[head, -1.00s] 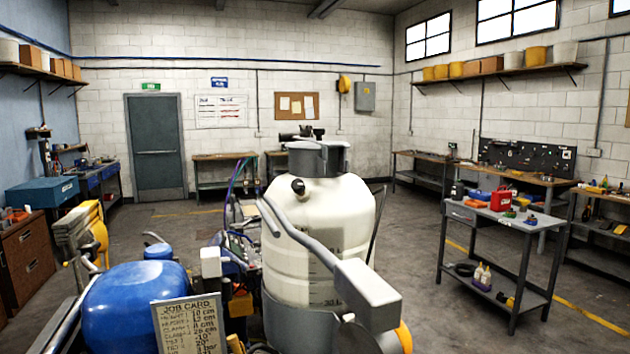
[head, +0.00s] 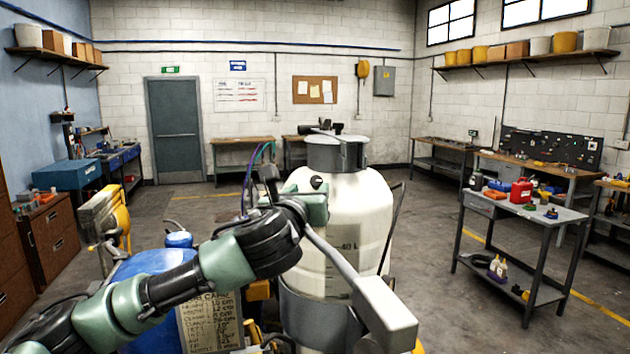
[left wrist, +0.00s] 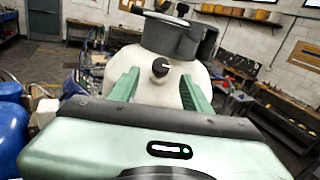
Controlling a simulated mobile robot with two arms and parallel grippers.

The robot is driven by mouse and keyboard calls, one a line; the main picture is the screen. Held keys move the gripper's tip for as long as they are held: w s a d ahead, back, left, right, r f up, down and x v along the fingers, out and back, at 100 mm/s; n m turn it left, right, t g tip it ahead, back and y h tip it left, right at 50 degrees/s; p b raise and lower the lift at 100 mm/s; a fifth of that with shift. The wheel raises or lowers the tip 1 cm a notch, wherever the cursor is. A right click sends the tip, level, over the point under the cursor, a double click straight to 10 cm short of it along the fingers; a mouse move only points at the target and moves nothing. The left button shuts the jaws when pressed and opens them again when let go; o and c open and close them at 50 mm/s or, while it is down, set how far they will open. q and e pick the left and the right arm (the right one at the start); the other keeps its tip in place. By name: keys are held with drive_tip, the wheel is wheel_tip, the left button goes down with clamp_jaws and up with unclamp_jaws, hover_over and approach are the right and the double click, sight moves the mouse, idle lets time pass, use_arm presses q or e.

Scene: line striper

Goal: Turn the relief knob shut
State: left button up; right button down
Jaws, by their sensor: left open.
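The relief knob is a small black knob (head: 317,182) with a pale mark, on the upper shoulder of the white tank (head: 372,205). In the left wrist view the knob (left wrist: 160,67) shows between and beyond my two green fingers. My left gripper (head: 316,200) is open and empty, just in front of the tank and close to the knob. It also shows in the left wrist view (left wrist: 160,77), with its fingers apart on either side of the knob. I cannot tell the exact gap to the knob. My right gripper is not in view.
A grey handle bar (head: 335,255) slants across the tank's front. A blue tank (head: 150,262) and a job card (head: 210,322) stand behind and below my left arm. A grey cart (head: 535,215) with a red can (head: 521,191) stands at the right, with open floor between.

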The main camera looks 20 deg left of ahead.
sight(316, 184)
use_arm(q)
drive_tip(key=w+p, duration=0.1)
drive_tip(key=w, duration=0.1)
drive_tip(key=w+p, duration=0.1)
drive_tip(key=w, duration=0.2)
drive_tip(key=shift+w+a, duration=0.2)
drive_tip(key=shift+w, duration=0.4)
clamp_jaws()
